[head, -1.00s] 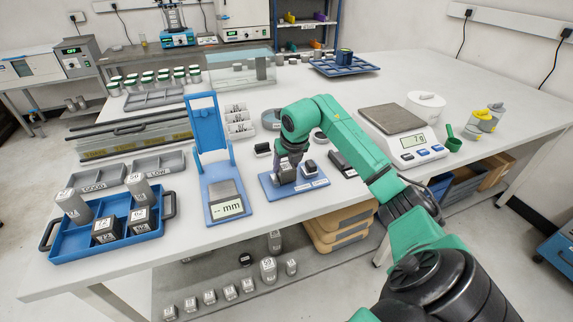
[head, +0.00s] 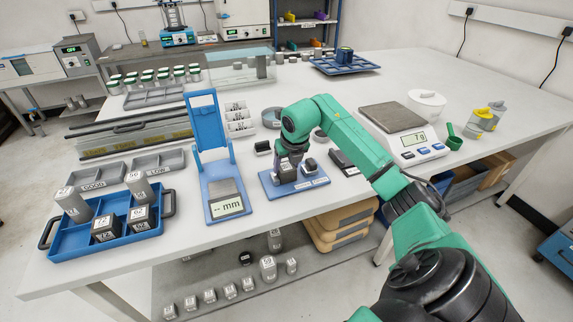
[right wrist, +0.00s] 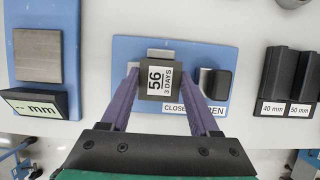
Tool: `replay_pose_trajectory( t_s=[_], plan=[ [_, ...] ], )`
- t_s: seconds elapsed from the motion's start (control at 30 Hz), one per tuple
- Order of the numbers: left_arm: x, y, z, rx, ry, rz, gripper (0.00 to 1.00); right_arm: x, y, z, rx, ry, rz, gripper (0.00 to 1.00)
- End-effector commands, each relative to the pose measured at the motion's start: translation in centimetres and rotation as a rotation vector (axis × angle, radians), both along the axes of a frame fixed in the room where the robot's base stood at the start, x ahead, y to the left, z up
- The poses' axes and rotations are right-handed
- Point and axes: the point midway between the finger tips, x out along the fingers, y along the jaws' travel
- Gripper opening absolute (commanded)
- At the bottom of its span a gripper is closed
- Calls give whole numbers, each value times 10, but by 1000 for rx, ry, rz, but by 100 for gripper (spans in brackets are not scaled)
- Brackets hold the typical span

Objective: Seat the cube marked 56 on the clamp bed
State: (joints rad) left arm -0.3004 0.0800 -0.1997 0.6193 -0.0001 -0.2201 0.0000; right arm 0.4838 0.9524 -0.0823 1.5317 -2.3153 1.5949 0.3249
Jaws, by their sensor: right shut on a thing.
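The cube marked 56 (right wrist: 155,78) is dark grey with a white label reading "56 3 DAYS". My right gripper (right wrist: 155,85) is shut on it, with one finger on each side. In the head view the cube (head: 287,174) is partly hidden by my right gripper (head: 289,160). The clamp bed is a blue plate (right wrist: 130,105) with "CLOSE" and "OPEN" labels; it also shows in the head view (head: 313,187). The cube is over its left part, in front of a small grey block. Whether it touches the bed I cannot tell. My left gripper is not in view.
A blue measuring stand (head: 228,206) with a "-- mm" display is left of the bed. Black 40 mm and 50 mm blocks (right wrist: 290,80) lie to the right. A blue tray (head: 75,251) holds several specimens. A scale (head: 392,118) stands further right.

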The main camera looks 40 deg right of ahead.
Motion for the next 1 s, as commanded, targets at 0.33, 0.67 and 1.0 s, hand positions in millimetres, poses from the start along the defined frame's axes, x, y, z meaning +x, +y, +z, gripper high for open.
replay_pose_trajectory(
  t_s=[0.33,0.67,1.0],
  plan=[
    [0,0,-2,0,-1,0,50,0,0,-2,0,-1,0,0],
    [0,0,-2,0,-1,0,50,0,0,-2,0,0,0,97],
    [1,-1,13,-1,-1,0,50,0,-1,15,-2,1,-1,97]
  ],
)
